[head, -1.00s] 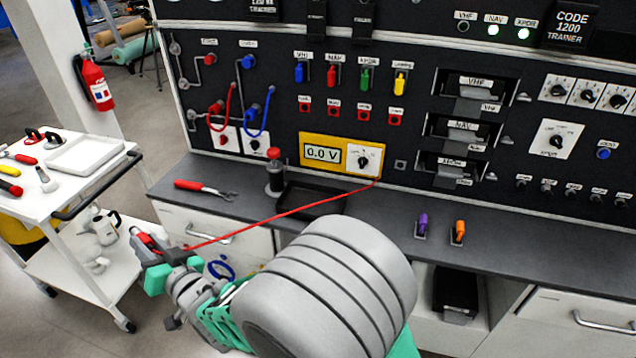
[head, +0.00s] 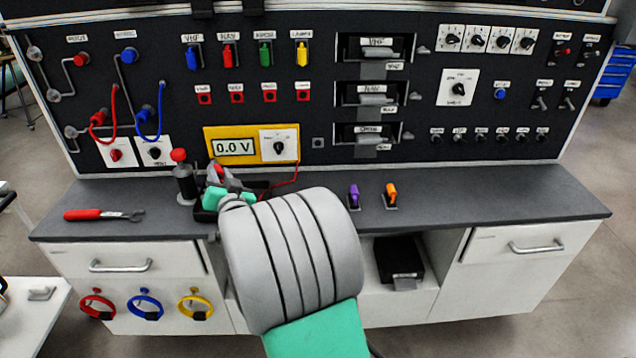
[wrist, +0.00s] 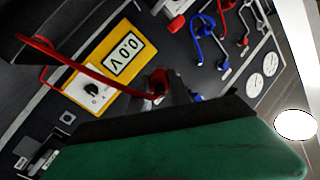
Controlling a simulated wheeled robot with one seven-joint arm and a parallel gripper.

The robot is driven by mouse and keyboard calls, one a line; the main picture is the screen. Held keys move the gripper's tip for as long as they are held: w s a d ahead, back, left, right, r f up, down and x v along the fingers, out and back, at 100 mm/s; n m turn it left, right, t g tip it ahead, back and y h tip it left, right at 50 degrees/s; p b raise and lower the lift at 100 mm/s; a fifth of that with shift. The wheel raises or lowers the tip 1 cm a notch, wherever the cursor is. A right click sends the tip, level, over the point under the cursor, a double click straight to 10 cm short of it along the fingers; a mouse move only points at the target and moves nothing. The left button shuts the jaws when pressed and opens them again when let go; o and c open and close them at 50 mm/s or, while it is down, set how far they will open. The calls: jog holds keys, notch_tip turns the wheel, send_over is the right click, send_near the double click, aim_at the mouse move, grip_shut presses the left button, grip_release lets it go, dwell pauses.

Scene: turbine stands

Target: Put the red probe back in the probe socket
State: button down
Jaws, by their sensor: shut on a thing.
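My gripper (head: 220,186) is in front of the yellow meter, low over the worktop near the black tray. It is shut on the red probe, whose red part (head: 217,170) shows between the fingers. In the wrist view the red probe (wrist: 160,82) shows beyond the green finger, with its red cable looping left. The cable (head: 296,173) runs from the meter's lower right to the gripper.
A black post with a red knob (head: 183,178) stands close left of my gripper. The right worktop is clear.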

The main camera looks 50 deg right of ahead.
jog(key=s+d+f+m+g+h+b, duration=0.2)
jog(key=s+d+f+b, duration=0.15)
jog(key=d, duration=0.55)
jog(key=s+d+f+m+g+h+b, duration=0.1)
jog(key=s+d+f+h+b, duration=0.2)
jog(key=d, duration=0.7)
jog(key=s+d+f+m+g+h+b, duration=0.1)
jog(key=s+d+m+g+b, duration=0.2)
jog(key=d, duration=0.6)
jog(key=shift+n+t, duration=0.7)
jog(key=x, duration=0.4)
jog(key=shift+s+d, duration=0.25)
jog(key=shift+b, duration=0.35)
jog(key=shift+w+d+f+b, duration=0.1)
jog(key=shift+w+d+b, duration=0.25)
jog(key=shift+b, duration=0.75)
jog(key=shift+d, duration=0.1)
